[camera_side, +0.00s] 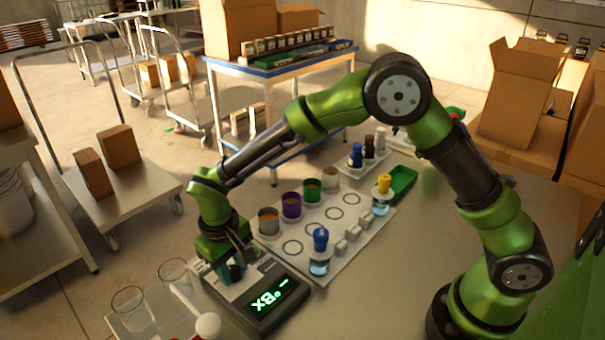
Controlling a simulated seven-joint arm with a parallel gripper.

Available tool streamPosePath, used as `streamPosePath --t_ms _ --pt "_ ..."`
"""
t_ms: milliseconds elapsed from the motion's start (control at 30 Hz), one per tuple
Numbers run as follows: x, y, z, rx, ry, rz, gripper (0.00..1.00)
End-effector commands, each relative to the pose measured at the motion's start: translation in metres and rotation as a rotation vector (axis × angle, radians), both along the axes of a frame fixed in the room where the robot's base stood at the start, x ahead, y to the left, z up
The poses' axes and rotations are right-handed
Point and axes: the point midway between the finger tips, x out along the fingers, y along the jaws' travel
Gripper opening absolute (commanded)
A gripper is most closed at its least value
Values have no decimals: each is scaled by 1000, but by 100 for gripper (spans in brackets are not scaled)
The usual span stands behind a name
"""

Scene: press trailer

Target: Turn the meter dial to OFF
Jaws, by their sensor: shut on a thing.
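The meter (262,318) is a grey box lying at the table's front edge, with green lit characters on its dark display (277,297), seen upside down. My gripper (232,272) points down over the meter's back left part, beside the display. Its fingers are low at the meter's top face and shut on the meter dial. The dial is mostly hidden by the fingers, so its pointer and setting cannot be read from here.
Clear glass beakers (133,308) stand just left of the meter, and a white-capped bottle (207,326) stands in front. Right of it, a white mat (330,262) holds several coloured cups, a blue-capped bottle (320,252) and a yellow-capped bottle (382,195). A green tray (403,182) lies behind.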

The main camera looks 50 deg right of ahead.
Motion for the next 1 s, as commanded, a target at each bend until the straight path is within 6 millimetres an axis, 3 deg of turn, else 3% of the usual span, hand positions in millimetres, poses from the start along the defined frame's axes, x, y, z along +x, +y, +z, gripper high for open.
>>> streamPosePath --t_ms 600,1000 --pt "1 -3 1 -1 -2 579 4" --pt "1 -3 1 0 -4 856 4"
